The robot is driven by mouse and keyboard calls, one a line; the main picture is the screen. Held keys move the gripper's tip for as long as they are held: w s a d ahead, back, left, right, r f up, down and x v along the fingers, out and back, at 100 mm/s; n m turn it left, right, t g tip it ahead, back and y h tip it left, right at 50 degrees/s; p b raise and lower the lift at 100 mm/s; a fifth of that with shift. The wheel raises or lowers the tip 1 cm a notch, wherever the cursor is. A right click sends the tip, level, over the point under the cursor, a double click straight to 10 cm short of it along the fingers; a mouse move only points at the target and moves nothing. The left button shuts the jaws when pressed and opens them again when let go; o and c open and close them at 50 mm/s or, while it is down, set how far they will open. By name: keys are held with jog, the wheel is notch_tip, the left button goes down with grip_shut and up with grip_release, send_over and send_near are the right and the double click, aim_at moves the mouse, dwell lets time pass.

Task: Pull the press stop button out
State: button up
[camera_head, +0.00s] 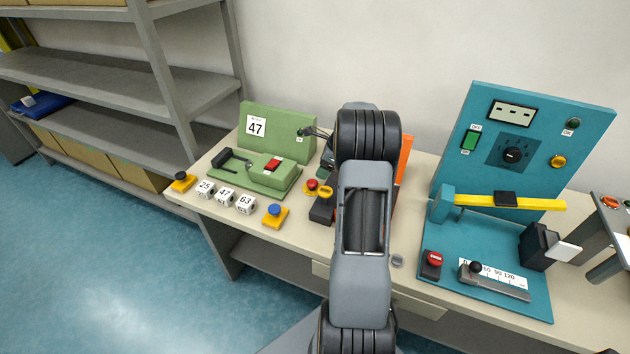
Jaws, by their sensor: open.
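A red button on a yellow base (312,184) stands on the table just left of my arm. A yellow ring-like knob (325,192) is close beside it on a dark block. Another red button (432,259) sits on a dark box on the teal base. I cannot tell from the picture which red button is the press stop.
The green station (270,135) with a 47 card is left, with number cubes (225,194) and a blue button (274,211) in front. The teal gate panel (525,110) with a yellow bar (525,203) is right. An orange part (404,160) shows behind my arm. Grey shelves (170,70) stand left.

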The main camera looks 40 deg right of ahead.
aim_at(314, 182)
jog(key=x, duration=0.7)
jog(key=shift+w+a+f, duration=0.1)
jog(key=shift+f, duration=0.2)
grip_shut()
jog(key=c, duration=1.3)
grip_release()
jog(key=shift+r+p, duration=0.9)
jog(key=shift+r, duration=0.05)
jog(key=c, duration=1.3)
grip_release()
jog(key=shift+f, duration=0.2)
grip_release()
